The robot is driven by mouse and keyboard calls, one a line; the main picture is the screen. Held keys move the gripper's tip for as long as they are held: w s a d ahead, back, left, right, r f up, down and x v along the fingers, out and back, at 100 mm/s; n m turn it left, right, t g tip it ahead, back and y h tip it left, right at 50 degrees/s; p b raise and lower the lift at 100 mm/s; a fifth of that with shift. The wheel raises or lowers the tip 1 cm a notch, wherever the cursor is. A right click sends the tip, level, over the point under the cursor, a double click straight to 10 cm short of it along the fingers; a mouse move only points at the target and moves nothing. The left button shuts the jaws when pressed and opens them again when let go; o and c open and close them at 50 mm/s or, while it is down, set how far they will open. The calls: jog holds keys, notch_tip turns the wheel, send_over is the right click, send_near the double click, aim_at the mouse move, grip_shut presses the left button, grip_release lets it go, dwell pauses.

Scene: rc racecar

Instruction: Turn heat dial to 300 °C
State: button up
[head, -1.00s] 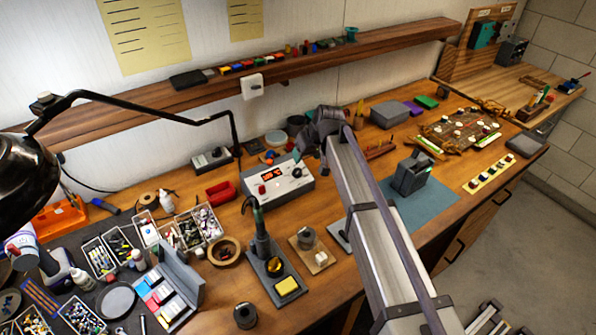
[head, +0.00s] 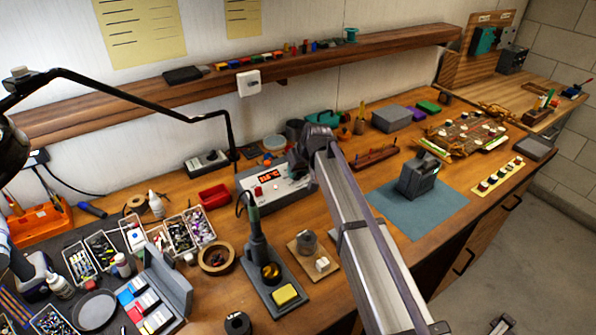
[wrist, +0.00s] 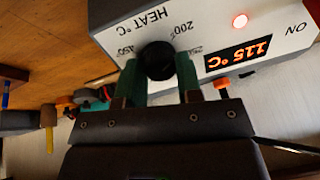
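The soldering station (head: 255,191) stands on the bench as a light grey box with a lit red display (head: 268,177). In the wrist view its panel (wrist: 110,35) appears upside down, with "HEAT °C" and scale marks beside the black heat dial (wrist: 158,60). The wrist view display (wrist: 238,54) seems to read 115 °C. My gripper (wrist: 160,78) has its two green fingers on either side of the dial, with no clear gap between them and it. In the head view my gripper (head: 302,160) is at the station's right end and hides the dial. The dial's pointer is not visible.
A soldering iron stand (head: 277,282) is in front of the station, beside a solder spool (head: 307,241). A red tray (head: 214,196) is to its left. A blue mat (head: 400,218) with a dark grey device (head: 419,178) lies to the right.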

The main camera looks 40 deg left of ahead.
jog(key=c, duration=0.4)
jog(key=shift+m, duration=0.3)
jog(key=m, duration=0.4)
jog(key=shift+d, duration=0.1)
jog(key=m, duration=0.5)
jog(key=shift+f+t, duration=0.1)
jog(key=shift+t, duration=0.3)
jog(key=m, duration=0.5)
jog(key=shift+d+m+b, duration=0.15)
jog(key=shift+m+b, duration=0.15)
jog(key=m, duration=0.4)
jog(key=shift+s+m+t, duration=0.1)
jog(key=shift+m+t, duration=0.3)
